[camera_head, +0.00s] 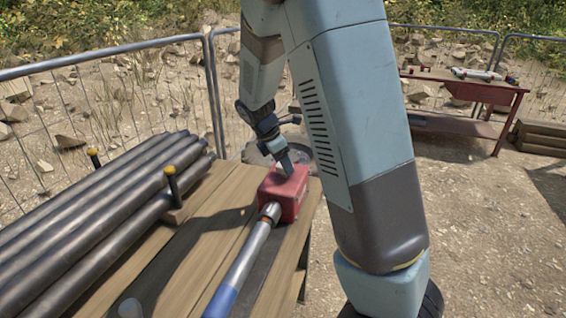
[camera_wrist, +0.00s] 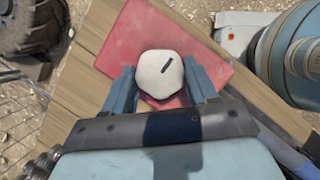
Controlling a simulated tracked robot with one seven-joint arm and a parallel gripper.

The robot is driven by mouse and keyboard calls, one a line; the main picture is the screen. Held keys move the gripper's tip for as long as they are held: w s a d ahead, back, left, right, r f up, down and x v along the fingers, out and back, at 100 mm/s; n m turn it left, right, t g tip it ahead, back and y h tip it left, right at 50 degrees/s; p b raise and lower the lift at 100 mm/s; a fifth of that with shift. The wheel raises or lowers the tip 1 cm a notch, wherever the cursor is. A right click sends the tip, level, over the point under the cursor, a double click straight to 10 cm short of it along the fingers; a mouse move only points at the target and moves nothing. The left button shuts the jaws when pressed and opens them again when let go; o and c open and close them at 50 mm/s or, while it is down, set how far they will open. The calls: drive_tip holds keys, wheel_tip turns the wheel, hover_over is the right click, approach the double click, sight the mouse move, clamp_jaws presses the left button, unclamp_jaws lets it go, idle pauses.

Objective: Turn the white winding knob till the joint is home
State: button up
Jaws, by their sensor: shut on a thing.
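The white winding knob (camera_wrist: 160,74) is in the middle of the wrist view, on top of a red box (camera_wrist: 140,30). It is faceted and has a dark slot-like mark running slantwise. My gripper (camera_wrist: 161,84) is shut on the knob, with one blue finger on each side of it. In the head view the red box (camera_head: 291,189) sits at the right end of the wooden bench, and my gripper (camera_head: 288,165) reaches down to its top. The knob is hidden there.
Several dark pipes (camera_head: 100,200) lie on the bench's left side, held by yellow-topped posts (camera_head: 172,185). A mesh fence (camera_head: 110,95) runs behind. A red table (camera_head: 465,92) stands at the back right. The ground to the right is mostly clear.

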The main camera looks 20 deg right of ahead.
drive_tip(key=shift+m, duration=0.3)
drive_tip(key=m+g, duration=0.1)
drive_tip(key=m, duration=0.1)
drive_tip(key=m+g, duration=0.1)
drive_tip(key=m, duration=0.2)
drive_tip(key=shift+w, duration=0.2)
drive_tip(key=m+g, duration=0.1)
drive_tip(key=m, duration=0.2)
drive_tip(key=m+y, duration=0.1)
drive_tip(key=m, duration=0.1)
drive_tip(key=shift+w+d+m+g, duration=0.1)
drive_tip(key=shift+d+m+g, duration=0.05)
drive_tip(key=shift+m+g, duration=0.25)
drive_tip(key=m+y, duration=0.1)
drive_tip(key=m, duration=0.1)
drive_tip(key=m+g+y, duration=0.1)
drive_tip(key=m, duration=0.2)
drive_tip(key=shift+w+d, duration=0.1)
drive_tip(key=shift+d, duration=0.05)
drive_tip(key=m+y, duration=0.2)
drive_tip(key=m, duration=0.3)
drive_tip(key=shift+d, duration=0.1)
drive_tip(key=shift+m, duration=0.3)
drive_tip(key=o, duration=1)
drive_tip(key=shift+o, duration=0.2)
drive_tip(key=shift+r, duration=0.1)
